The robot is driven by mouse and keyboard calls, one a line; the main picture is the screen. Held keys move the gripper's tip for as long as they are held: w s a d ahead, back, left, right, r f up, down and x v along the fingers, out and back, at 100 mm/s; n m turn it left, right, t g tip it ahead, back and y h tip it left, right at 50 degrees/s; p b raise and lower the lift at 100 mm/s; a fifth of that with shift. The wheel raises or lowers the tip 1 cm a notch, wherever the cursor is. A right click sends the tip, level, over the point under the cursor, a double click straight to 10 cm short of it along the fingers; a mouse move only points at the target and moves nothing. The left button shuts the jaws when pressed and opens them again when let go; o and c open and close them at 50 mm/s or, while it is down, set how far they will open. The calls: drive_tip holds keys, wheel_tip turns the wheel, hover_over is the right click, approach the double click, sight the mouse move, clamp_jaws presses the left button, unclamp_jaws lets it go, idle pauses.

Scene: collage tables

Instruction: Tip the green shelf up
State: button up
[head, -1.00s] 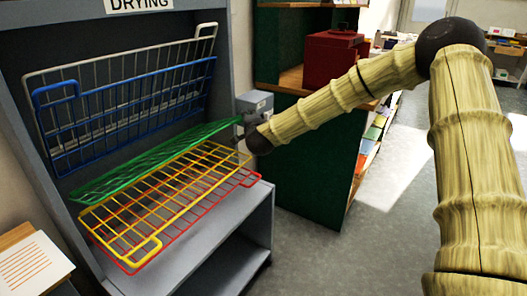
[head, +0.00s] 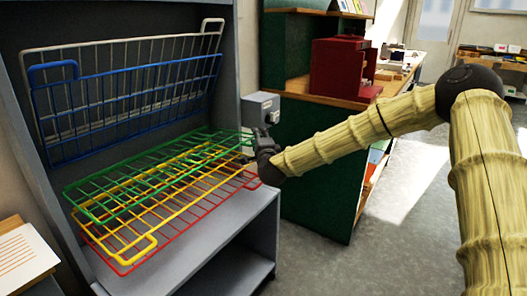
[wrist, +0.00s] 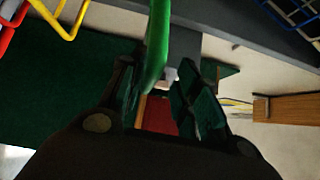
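The green shelf (head: 150,178) is a wire rack in the grey drying unit. In the head view it lies low, sloping only slightly, just above the yellow shelf (head: 140,249). My gripper (head: 255,143) is at its right end, in front of the unit. In the wrist view my fingers (wrist: 160,98) stand apart, with a green bar (wrist: 157,45) reaching between them, nearer the left finger. A gap shows beside the bar; whether a finger touches it I cannot tell.
A red shelf (head: 186,216) lies under the yellow one. The blue (head: 54,74) and grey-white (head: 212,27) shelves stand tipped up against the back. A grey box (head: 262,108) and a green cabinet (head: 318,190) are close by on the right.

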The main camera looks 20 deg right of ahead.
drive_tip(key=shift+d+f+m+t+b, duration=0.1)
drive_tip(key=shift+f+m+t+b, duration=0.2)
drive_tip(key=shift+f+b, duration=0.7)
drive_tip(key=shift+s+f, duration=0.1)
drive_tip(key=s+a+f, duration=0.1)
drive_tip(key=s, duration=1.1)
drive_tip(key=shift+a, duration=0.35)
idle(0.7)
drive_tip(key=shift+s+f, duration=0.1)
drive_tip(key=shift+f, duration=0.05)
idle(0.4)
